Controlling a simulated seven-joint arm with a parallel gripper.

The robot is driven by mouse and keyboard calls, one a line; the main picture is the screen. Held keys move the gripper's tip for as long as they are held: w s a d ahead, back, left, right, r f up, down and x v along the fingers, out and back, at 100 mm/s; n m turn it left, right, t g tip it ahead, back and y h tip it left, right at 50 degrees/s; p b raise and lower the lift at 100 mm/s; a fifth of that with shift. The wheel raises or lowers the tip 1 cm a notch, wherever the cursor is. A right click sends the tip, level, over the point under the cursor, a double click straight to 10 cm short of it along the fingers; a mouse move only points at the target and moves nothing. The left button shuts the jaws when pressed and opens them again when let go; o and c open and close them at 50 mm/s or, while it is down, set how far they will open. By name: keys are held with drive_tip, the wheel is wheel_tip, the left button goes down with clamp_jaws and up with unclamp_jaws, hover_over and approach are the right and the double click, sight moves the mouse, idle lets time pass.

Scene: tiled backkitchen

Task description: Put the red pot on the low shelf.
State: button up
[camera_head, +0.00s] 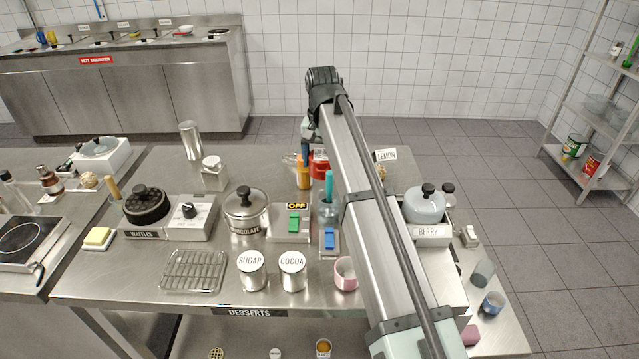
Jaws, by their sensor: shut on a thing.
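The red pot (319,164) is at the far side of the desserts counter, left of the lemon label. My arm hides its right part. My gripper (311,147) hangs down just above it, shut on it; the fingertips are mostly hidden, and I cannot tell whether the pot touches the counter. A metal rack stands at the right; its low shelf (618,179) holds a green can (572,146) and a red can (592,164).
Close to the pot are an orange bottle (303,173) and a jar with a teal handle (328,205). A lidded chocolate pot (246,212) stands left, a grey berry pot (424,206) right. Tiled floor (510,190) lies clear between counter and rack.

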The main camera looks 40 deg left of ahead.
sight(322, 154)
drive_tip(key=shift+f, duration=4.05)
drive_tip(key=shift+f, duration=0.15)
drive_tip(key=o, duration=1.4)
drive_tip(key=shift+c, duration=0.2)
wheel_tip(322, 154, up, 12)
drive_tip(key=shift+f, duration=0.1)
drive_tip(key=shift+r, duration=0.3)
drive_tip(key=c, duration=0.3)
